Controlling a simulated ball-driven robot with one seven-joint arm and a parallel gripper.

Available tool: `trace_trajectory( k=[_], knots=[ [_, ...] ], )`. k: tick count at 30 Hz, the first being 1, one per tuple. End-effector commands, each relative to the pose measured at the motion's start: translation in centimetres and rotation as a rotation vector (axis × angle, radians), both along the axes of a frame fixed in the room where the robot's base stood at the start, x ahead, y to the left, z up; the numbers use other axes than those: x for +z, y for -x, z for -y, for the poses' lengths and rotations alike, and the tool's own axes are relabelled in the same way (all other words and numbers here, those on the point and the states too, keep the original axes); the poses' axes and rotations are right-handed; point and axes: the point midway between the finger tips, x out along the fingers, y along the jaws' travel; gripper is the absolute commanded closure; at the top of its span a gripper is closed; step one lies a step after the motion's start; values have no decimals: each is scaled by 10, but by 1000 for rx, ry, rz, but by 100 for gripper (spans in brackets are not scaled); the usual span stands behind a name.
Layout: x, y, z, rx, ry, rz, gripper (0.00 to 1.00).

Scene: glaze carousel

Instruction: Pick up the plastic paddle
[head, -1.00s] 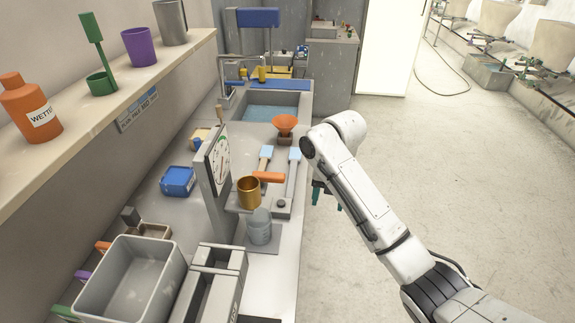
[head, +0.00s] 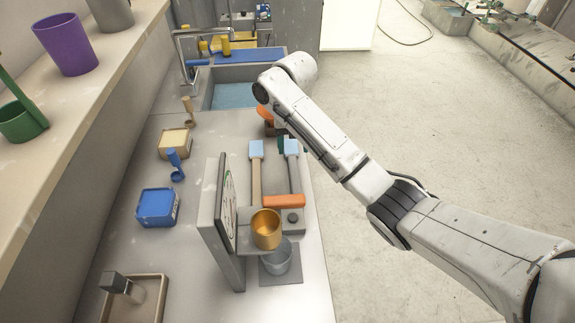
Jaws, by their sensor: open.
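Two long paddle-like tools with light-blue ends lie side by side on the counter in the head view. One has a tan, wood-like handle (head: 255,185); the other has a grey handle (head: 295,178). I cannot tell for sure which is the plastic paddle. My gripper (head: 281,142) hangs at the end of my arm, just above or beside the blue end of the grey tool. Its dark green fingers show only partly, the rest being hidden behind my arm. It is open, and nothing is seen held in it.
A dial stand (head: 222,225), a golden cup (head: 266,230), a grey jar (head: 277,262) and an orange handle (head: 284,202) stand close by. An orange funnel (head: 266,116) is partly behind my arm. A blue box (head: 157,206) lies left; a sink (head: 236,95) is behind. Floor at right is clear.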

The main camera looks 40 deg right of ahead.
Motion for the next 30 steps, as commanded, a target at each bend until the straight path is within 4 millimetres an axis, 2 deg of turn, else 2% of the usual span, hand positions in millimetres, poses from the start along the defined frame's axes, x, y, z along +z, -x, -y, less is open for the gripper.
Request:
trace_trajectory(
  k=[6,14,22,30],
  knots=[
    [-32,0,1,-2,1,-3,42],
    [-50,-2,3,-1,1,-2,42],
    [-85,-6,8,-1,1,-2,42],
    [-93,-7,8,0,1,0,42]
  ],
)
